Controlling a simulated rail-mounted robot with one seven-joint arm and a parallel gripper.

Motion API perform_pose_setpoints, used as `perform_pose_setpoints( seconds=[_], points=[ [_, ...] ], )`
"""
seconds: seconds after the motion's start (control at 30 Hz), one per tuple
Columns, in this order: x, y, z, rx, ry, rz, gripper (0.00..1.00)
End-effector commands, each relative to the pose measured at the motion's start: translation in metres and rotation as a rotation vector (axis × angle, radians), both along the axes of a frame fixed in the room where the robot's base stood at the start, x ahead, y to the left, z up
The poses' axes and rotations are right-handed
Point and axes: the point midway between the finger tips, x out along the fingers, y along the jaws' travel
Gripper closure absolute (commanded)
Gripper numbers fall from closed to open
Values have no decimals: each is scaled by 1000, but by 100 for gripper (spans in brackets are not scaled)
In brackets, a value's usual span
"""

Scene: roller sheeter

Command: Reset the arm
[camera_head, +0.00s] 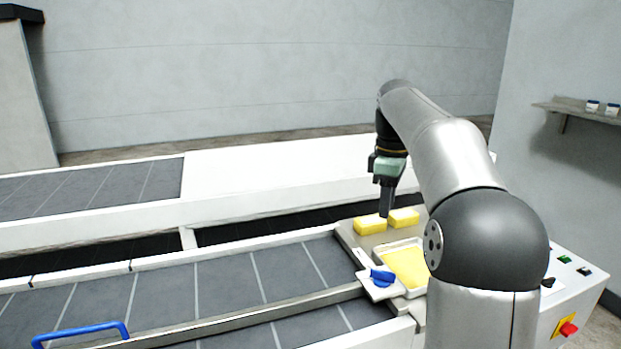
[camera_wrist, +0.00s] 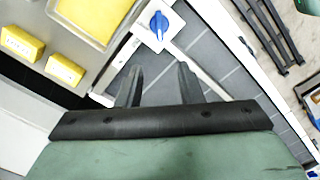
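My gripper (camera_head: 385,203) hangs pointing down at the end of my arm, near the yellow blocks at the right end of the machine. In the wrist view my gripper (camera_wrist: 159,82) shows two dark fingers with a clear gap and nothing between them. Below them lie a grey surface and a white edge, apart from the fingers.
Two yellow blocks (camera_head: 370,225) sit on a beige panel beside a white tray (camera_head: 398,243) of yellow material. A blue knob (camera_head: 382,277) is on a white plate. A blue handle (camera_head: 80,332) stands at front left. A control box (camera_head: 575,290) with a red button is right.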

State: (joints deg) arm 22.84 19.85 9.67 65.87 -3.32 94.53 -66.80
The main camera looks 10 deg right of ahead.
Motion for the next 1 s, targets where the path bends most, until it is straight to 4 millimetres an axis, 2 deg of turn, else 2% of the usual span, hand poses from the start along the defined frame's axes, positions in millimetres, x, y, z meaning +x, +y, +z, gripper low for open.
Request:
perform_pose_setpoints(
  seconds=[0.07, 0.17, 0.27, 0.4, 0.53, 0.7, 0.8, 0.9, 1.0],
  points=[
    [-4, 7, -2, -3, 0, -15, 66],
    [-18, 26, -12, -11, -2, -74, 66],
    [-46, 55, -32, -22, -7, -187, 66],
    [-103, 94, -74, -27, -25, -387, 66],
    [-165, 121, -122, -16, -40, -578, 66],
    [-237, 141, -178, 9, -50, -782, 66],
    [-264, 146, -200, 20, -50, -859, 66],
    [-278, 148, -211, 26, -49, -902, 66],
    [-282, 149, -215, 28, -48, -915, 66]
  ],
)
